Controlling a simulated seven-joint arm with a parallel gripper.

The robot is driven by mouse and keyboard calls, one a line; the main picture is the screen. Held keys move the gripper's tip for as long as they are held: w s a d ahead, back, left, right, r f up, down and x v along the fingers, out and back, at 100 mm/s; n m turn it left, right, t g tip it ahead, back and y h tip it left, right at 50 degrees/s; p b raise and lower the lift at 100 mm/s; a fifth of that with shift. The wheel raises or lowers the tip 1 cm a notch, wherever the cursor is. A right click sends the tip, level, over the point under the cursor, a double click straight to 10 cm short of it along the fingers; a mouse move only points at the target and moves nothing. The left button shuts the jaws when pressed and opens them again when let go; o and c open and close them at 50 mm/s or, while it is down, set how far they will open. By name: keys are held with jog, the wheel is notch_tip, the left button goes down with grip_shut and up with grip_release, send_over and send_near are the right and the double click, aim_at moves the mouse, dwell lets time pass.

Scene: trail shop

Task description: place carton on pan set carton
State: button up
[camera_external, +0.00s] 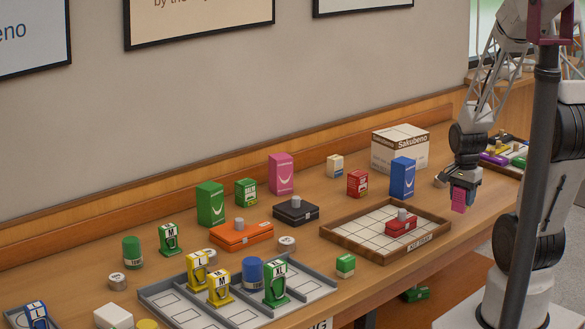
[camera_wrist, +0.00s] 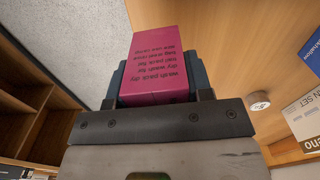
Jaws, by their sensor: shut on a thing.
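My gripper (camera_external: 462,187) is shut on a small pink carton (camera_external: 458,201), held in the air near the right end of the counter. In the wrist view the pink carton (camera_wrist: 156,62) sits between the fingers, with dark printed lines on its face. The pan set carton (camera_external: 398,157) is a large white and brown box marked Sakubeno, standing at the back of the counter, left of my gripper in the external view. Part of it shows at the right edge of the wrist view (camera_wrist: 304,122). Its top looks bare.
A blue box (camera_external: 402,177) stands in front of the pan set carton, and a red tin (camera_external: 357,183) is to its left. A wooden-rimmed tray (camera_external: 340,237) holds a small red case (camera_external: 400,226). A taller pink box (camera_external: 281,173) stands further left.

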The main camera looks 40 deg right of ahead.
jog(key=w+d+r, duration=0.4)
jog(key=w, duration=0.5)
jog(key=w+d+r, duration=0.5)
jog(key=w, duration=0.4)
jog(key=w+d+r+m, duration=0.1)
jog(key=w+d+r, duration=0.3)
jog(key=w, duration=0.5)
jog(key=shift+w+d+r, duration=0.15)
jog(key=shift+w+d, duration=0.25)
jog(key=shift+d, duration=0.1)
jog(key=shift+w, duration=0.1)
send_over(401, 132)
jog(key=shift+f, duration=0.8)
jog(key=shift+f, duration=1.75)
jog(key=shift+f, duration=0.15)
jog(key=o, duration=1.1)
jog(key=shift+c, duration=0.2)
